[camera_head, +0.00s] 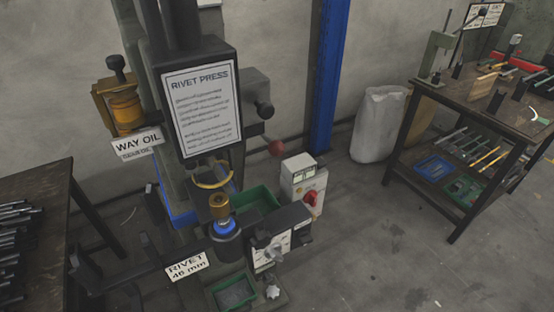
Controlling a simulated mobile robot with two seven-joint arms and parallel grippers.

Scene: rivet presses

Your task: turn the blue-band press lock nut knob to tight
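The rivet press (205,60) stands left of centre, with a "RIVET PRESS" sign (201,111) on its front. A blue band (226,227) circles the tooling on its black lower cylinder (228,247), below a brass-coloured piece (219,205). In front is a dark box with a white marked plate and a silver knob (275,250). A second silver star-shaped knob (272,292) sits lower on the base. I cannot tell which knob is the lock nut, and the plate's marks are too small to read. Neither of my grippers is in view.
A control box (303,183) with a red switch stands right of the press. A "WAY OIL" oiler (123,106) and a "RIVET 46 mm" label (187,266) are at left. Green trays (258,201) sit around the base. A workbench (465,98) stands right; open floor lies before it.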

